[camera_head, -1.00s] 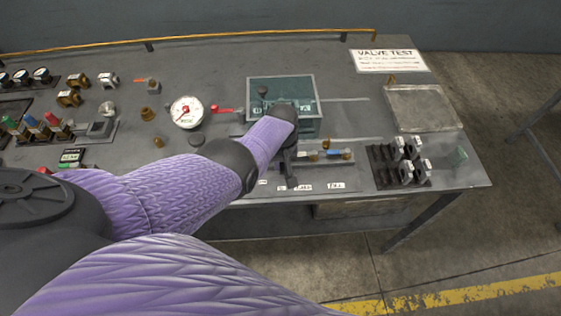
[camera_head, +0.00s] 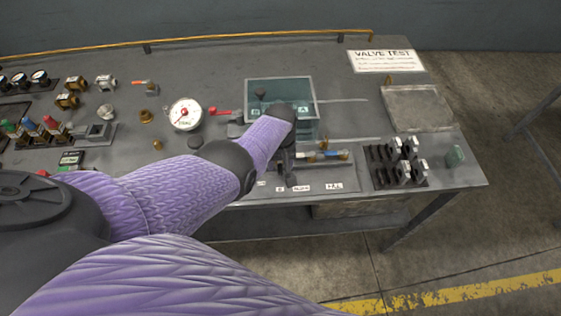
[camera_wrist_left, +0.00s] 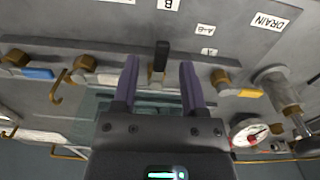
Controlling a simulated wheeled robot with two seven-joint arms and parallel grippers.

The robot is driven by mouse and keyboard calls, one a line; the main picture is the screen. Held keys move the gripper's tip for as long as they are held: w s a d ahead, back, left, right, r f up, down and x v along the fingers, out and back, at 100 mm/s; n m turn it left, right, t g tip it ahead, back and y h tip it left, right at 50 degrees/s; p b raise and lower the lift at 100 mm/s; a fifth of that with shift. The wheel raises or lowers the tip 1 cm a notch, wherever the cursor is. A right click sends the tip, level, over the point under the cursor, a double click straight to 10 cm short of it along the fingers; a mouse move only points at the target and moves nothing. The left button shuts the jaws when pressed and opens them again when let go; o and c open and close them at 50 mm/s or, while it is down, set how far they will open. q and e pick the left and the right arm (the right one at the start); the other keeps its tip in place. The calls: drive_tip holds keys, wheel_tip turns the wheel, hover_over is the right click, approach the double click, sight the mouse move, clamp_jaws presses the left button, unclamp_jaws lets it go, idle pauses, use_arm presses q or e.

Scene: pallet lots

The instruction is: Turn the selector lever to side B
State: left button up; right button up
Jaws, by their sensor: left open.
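The selector lever (camera_wrist_left: 162,56) is a short black handle on a brass valve (camera_wrist_left: 155,76). In the left wrist view it stands between my left gripper's two fingers (camera_wrist_left: 160,72), with a gap on each side. Those fingers are open, and I cannot tell any contact. In the head view my left gripper (camera_head: 288,168) points down at the bench's front panel, and my forearm and the gripper largely hide the lever. My right gripper is not in view.
A teal-walled tank (camera_head: 280,84) marked B and A stands behind the gripper. A blue-handled valve (camera_wrist_left: 38,73) and a yellow-handled valve (camera_wrist_left: 250,93) flank the lever. A pressure gauge (camera_head: 185,114), black clips (camera_head: 400,160) and an empty tray (camera_head: 418,105) are also on the bench.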

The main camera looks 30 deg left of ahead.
sight(281, 168)
use_arm(q)
wheel_tip(281, 168, up, 9)
drive_tip(key=p, duration=0.6)
